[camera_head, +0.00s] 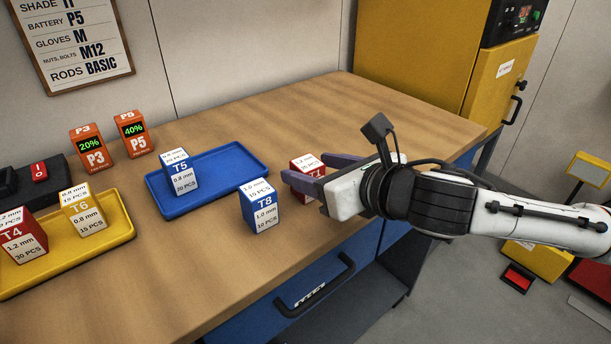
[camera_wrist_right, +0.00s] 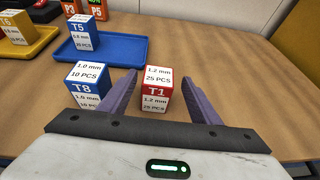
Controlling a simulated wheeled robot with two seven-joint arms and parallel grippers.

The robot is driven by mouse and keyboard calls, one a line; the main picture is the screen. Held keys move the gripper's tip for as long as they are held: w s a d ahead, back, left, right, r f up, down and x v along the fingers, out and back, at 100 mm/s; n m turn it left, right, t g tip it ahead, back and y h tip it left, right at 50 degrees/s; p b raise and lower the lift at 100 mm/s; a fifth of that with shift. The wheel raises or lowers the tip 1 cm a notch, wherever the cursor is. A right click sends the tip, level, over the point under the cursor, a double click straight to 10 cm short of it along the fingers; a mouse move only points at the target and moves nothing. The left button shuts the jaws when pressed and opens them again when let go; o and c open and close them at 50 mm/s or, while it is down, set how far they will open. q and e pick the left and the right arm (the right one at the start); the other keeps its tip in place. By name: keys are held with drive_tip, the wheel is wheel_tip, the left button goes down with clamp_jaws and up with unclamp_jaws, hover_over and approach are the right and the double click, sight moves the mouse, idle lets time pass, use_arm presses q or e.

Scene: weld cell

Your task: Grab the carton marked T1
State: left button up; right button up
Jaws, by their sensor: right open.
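The carton marked T1 (camera_wrist_right: 155,90) is red and white and stands upright on the wooden table in the right wrist view. In the head view the T1 carton (camera_head: 306,162) is partly hidden behind my right gripper (camera_head: 315,178). In the right wrist view my right gripper (camera_wrist_right: 160,100) is open, with one purple finger on each side of the carton. The carton is nearer the left finger; I cannot tell whether they touch. My left gripper is not in view.
The blue T8 carton (camera_head: 261,207) stands just left of my right gripper. A blue tray (camera_head: 222,190) holds the T5 carton (camera_head: 180,172). A yellow tray (camera_head: 112,242) holds T4 (camera_head: 22,236) and T6 (camera_head: 84,210). The table behind T1 is clear.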

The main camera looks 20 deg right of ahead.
drive_tip(key=x, duration=0.5)
drive_tip(key=shift+w+a+f+b, duration=0.25)
drive_tip(key=shift+f+b, duration=0.1)
drive_tip(key=c, duration=1.2)
